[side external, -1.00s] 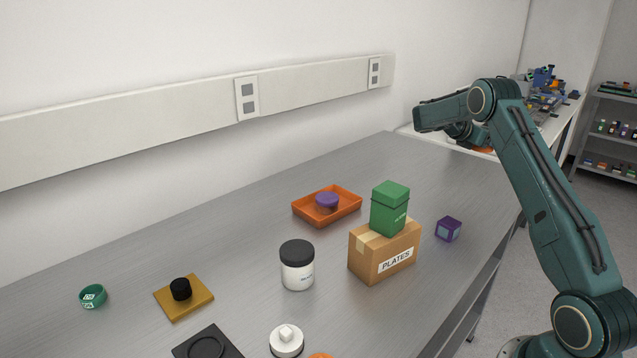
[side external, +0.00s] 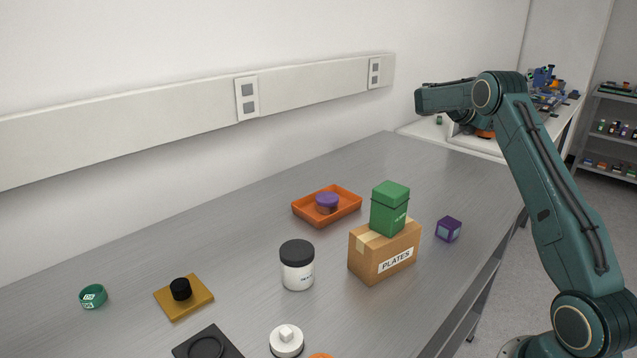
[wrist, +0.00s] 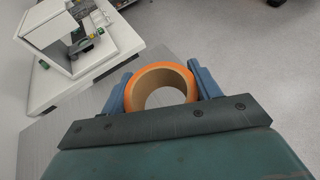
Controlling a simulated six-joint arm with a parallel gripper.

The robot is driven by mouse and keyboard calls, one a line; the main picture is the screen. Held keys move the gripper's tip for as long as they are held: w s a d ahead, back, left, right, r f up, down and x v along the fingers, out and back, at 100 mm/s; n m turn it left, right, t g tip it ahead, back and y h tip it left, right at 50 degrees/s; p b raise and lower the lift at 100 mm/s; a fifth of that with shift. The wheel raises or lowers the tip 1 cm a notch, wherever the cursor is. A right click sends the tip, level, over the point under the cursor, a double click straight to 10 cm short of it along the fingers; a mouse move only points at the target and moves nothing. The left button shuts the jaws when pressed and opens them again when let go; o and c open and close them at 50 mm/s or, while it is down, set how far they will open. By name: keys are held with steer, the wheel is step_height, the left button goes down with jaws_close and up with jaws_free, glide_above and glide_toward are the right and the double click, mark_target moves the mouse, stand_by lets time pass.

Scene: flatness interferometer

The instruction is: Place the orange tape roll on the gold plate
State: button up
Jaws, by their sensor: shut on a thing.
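The orange tape roll (wrist: 161,72) is between the two blue fingers of my gripper (wrist: 160,80) in the wrist view, with its open hole facing the camera. My gripper is shut on it. In the side external view the roll shows as a small orange patch (side external: 485,134) under my wrist, held up at the far right end of the bench; the fingers are hard to make out there. The gold plate (side external: 200,305) lies flat on the bench at the left, far from my gripper. A small black cylinder (side external: 181,289) stands on the plate.
A green ring (side external: 93,296) lies left of the plate, a black square (side external: 222,346) in front. A white jar (side external: 297,270), an orange tray (side external: 345,216), a cardboard box (side external: 372,264) bearing a green tin (side external: 390,212), and a purple cube (side external: 448,229) stand mid-bench.

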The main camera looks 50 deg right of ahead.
steer(key=w+a+r+n+t+h, duration=0.1)
steer(key=w+a+n+t, duration=0.45)
steer(key=w+a, duration=1.1)
steer(key=w+a+r+n+t+y, duration=0.1)
steer(key=w+a+n+t, duration=0.15)
steer(key=w+a, duration=0.5)
steer(key=w+a+n+t, duration=0.25)
steer(key=w+a, duration=0.25)
steer(key=a, duration=0.6)
step_height(320, 180, up, 2)
steer(key=n+t+y, duration=0.9)
steer(key=n, duration=0.1)
glide_above(178, 279)
steer(key=shift+g, duration=0.25)
step_height(178, 279, down, 20)
steer(key=shift+r, duration=0.15)
steer(key=shift+f, duration=0.6)
